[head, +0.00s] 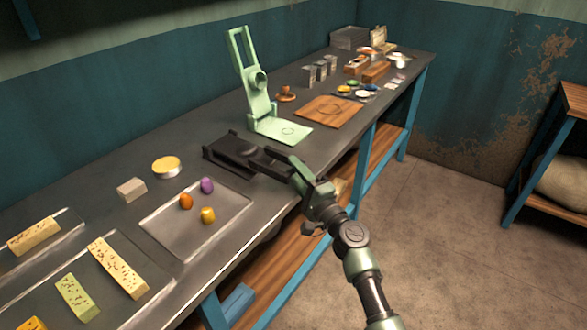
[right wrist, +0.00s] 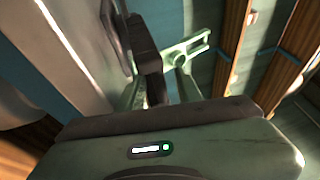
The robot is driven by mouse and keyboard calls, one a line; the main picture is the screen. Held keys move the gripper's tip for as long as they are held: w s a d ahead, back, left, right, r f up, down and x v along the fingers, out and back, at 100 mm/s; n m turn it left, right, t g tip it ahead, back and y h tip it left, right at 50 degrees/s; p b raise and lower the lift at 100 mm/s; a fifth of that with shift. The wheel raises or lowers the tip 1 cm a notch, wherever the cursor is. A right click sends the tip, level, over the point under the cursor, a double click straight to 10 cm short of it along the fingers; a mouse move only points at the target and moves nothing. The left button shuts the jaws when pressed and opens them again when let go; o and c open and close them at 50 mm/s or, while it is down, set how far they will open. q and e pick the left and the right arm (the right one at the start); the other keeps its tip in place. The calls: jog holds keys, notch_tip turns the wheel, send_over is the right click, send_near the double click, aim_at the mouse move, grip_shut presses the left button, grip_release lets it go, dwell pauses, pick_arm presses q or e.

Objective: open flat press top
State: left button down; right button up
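The black flat press (head: 226,146) lies low on the grey bench, near its front edge, in the head view. Its top looks down flat. A dark bar, apparently its handle (head: 272,160), extends right toward my right gripper (head: 298,170). My right gripper is at the outer end of this bar, over the bench's front edge. In the right wrist view, a dark bar (right wrist: 147,55) runs between the green fingers of my right gripper (right wrist: 160,90). Whether the fingers are closed on it is unclear. My left gripper is not in view.
A green upright press (head: 257,100) stands behind the black one, with a wooden board (head: 328,112) to its right. A yellow-topped round tin (head: 167,167) and small grey block (head: 131,190) stand left. Open floor lies right.

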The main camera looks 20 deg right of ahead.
jog(key=shift+w+a, duration=0.1)
jog(key=shift+w, duration=0.2)
grip_shut()
dwell(1.3)
